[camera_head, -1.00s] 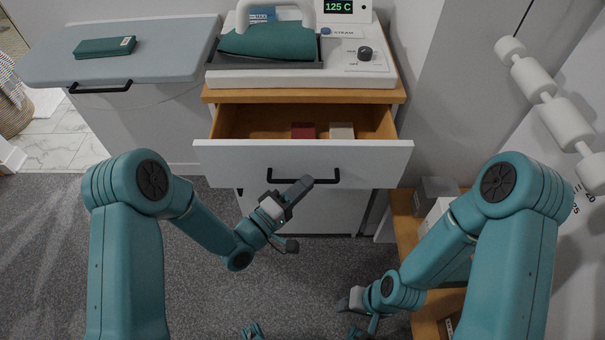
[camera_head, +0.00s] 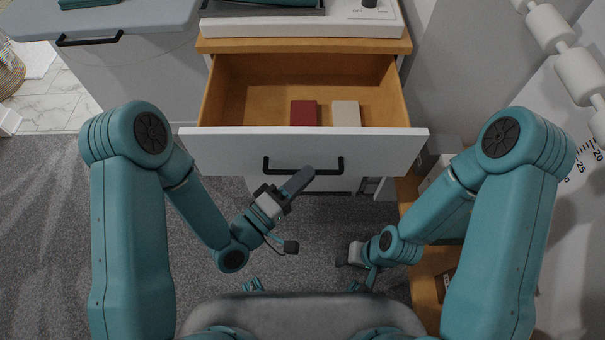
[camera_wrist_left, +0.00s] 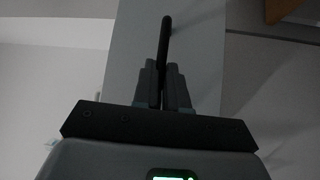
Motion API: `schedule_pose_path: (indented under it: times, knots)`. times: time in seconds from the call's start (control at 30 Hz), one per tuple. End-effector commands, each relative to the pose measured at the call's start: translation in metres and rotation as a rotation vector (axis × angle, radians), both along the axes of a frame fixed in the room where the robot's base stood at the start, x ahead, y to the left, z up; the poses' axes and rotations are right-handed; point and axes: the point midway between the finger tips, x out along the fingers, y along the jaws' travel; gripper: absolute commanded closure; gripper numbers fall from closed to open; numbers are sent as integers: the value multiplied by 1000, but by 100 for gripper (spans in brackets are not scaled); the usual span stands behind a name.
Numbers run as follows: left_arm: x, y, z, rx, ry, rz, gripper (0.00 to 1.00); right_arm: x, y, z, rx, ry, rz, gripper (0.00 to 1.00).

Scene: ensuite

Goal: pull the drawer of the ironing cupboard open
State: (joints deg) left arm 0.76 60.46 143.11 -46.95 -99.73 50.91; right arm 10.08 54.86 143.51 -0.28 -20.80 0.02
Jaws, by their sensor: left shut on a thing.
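The drawer (camera_head: 205,152) of the ironing cupboard is pulled out, with a white front and a wooden inside. Its black bar handle (camera_head: 337,165) runs along the front. My left gripper (camera_head: 290,185) is at the handle and shut on it. In the left wrist view the two fingers (camera_wrist_left: 161,85) close around the dark handle bar (camera_wrist_left: 166,38). A dark red box (camera_head: 304,113) and a pale box (camera_head: 346,113) lie inside the drawer. My right gripper (camera_head: 350,256) is low at the right, away from the drawer; its jaws are too small to judge.
A white ironing station (camera_head: 300,24) stands on the wooden top above the drawer. A grey-topped cabinet (camera_head: 130,20) with a black handle is at the left. A wooden shelf unit (camera_head: 425,290) stands at the right, by my right arm. Grey carpet is clear at the left.

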Motion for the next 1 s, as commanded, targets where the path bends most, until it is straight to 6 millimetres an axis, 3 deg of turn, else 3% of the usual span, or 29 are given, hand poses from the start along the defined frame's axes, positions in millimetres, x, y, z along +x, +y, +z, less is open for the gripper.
schedule_pose_path:
  times: [0.07,0.1,0.13,0.17,0.47,0.63,0.8,1.0]
  knots:
    - [1,1,2,-3,-5,3,100,0,0,0,0,0,0,57]
    - [1,1,2,-3,-5,3,75,0,0,0,0,0,0,57]
    - [1,1,1,-3,-5,3,65,0,0,0,0,0,0,57]
    - [1,0,1,-2,-4,3,62,0,0,0,0,0,0,57]
    - [-1,2,0,-1,-1,2,62,0,0,0,0,0,0,57]
    - [-16,20,-5,-2,4,7,62,0,0,-5,0,0,0,57]
    - [-33,36,0,-3,7,7,62,0,0,26,0,-1,0,57]
    - [-47,50,-7,-2,2,5,62,0,0,32,0,0,0,57]
